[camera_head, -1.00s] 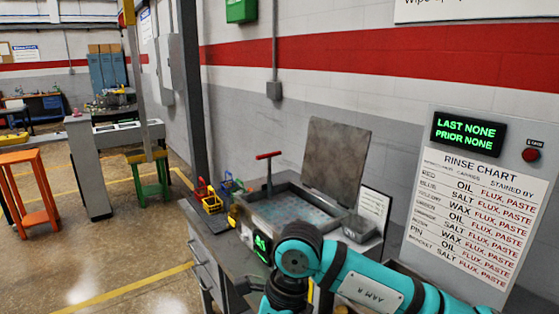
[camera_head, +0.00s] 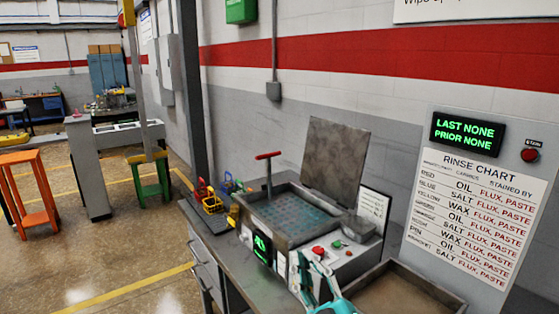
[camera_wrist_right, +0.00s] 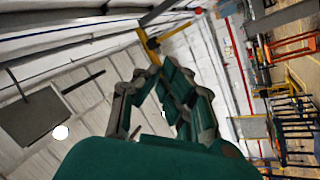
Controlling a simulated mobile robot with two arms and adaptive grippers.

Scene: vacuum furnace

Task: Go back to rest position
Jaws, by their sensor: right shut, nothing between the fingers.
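My right gripper (camera_head: 305,262) shows at the bottom of the head view, in front of the wash tank's control box. It is shut and empty, with its teal wrist at the lower picture edge. The right wrist view shows the same gripper (camera_wrist_right: 155,72) with its grey and teal fingers against the wall and ceiling, touching nothing. My left gripper is not in view.
A tank (camera_head: 290,218) with its lid up stands on the bench, with a red-handled lever and a control box (camera_head: 335,258) by it. An empty-looking tray (camera_head: 395,292) lies to the right. Small coloured baskets (camera_head: 211,203) stand left. A rinse chart (camera_head: 470,205) stands at right.

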